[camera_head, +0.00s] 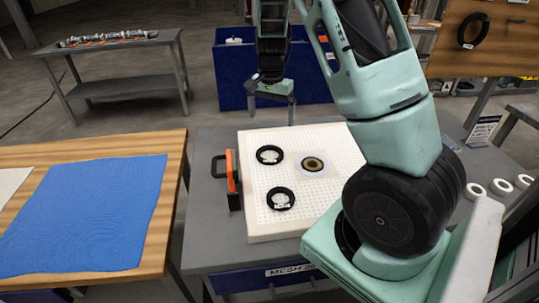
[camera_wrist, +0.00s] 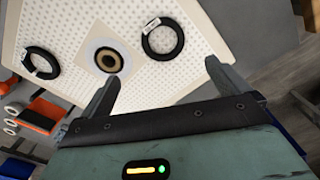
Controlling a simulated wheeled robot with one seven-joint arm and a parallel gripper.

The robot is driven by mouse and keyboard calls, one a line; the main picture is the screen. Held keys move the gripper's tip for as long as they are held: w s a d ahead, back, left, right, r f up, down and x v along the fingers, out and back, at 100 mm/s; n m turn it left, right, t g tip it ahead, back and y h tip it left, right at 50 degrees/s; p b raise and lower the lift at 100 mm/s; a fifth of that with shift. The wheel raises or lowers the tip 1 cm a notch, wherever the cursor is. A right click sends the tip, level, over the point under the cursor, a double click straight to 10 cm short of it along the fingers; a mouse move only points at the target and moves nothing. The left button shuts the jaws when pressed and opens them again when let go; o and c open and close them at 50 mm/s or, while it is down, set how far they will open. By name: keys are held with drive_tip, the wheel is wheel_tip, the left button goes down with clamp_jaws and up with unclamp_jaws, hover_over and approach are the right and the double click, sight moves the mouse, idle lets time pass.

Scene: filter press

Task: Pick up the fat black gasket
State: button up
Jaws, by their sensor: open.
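Two black ring gaskets with white tags lie on a white perforated plate (camera_head: 318,203). In the head view one gasket (camera_head: 258,156) is at the upper left of the plate, the other (camera_head: 270,203) below it. In the wrist view one ring (camera_wrist: 29,69) is at the left and one (camera_wrist: 180,40) at upper centre. I cannot tell for certain which is the fatter. My gripper (camera_head: 271,112) is open and empty, above and behind the plate's far edge. Its spread fingers also show in the wrist view (camera_wrist: 162,78), apart from both rings.
The plate has a round centre port (camera_head: 313,164). An orange and black handle (camera_head: 232,172) stands at its left edge. A wooden table with a blue cloth (camera_head: 90,215) is at left, a blue bin (camera_head: 230,75) behind. White rings (camera_head: 475,190) lie at right. Another black ring (camera_head: 464,31) hangs on a board.

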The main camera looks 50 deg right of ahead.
hover_over(270, 156)
drive_tip(key=f, duration=0.8)
drive_tip(key=shift+s+a+f+p, duration=0.2)
drive_tip(key=shift+s+f+p, duration=0.05)
drive_tip(key=shift+s+p, duration=0.1)
drive_tip(key=shift+w+d+f+p, duration=0.1)
drive_tip(key=shift+f+p, duration=0.1)
drive_tip(key=shift+f, duration=0.7)
drive_tip(key=shift+w+a+f+p, duration=0.1)
drive_tip(key=shift+f+p, duration=0.1)
drive_tip(key=shift+f, duration=0.7)
drive_tip(key=shift+w+d+f+p, duration=0.1)
drive_tip(key=shift+f+p, duration=0.1)
drive_tip(key=shift+f, duration=0.7)
drive_tip(key=c, duration=1)
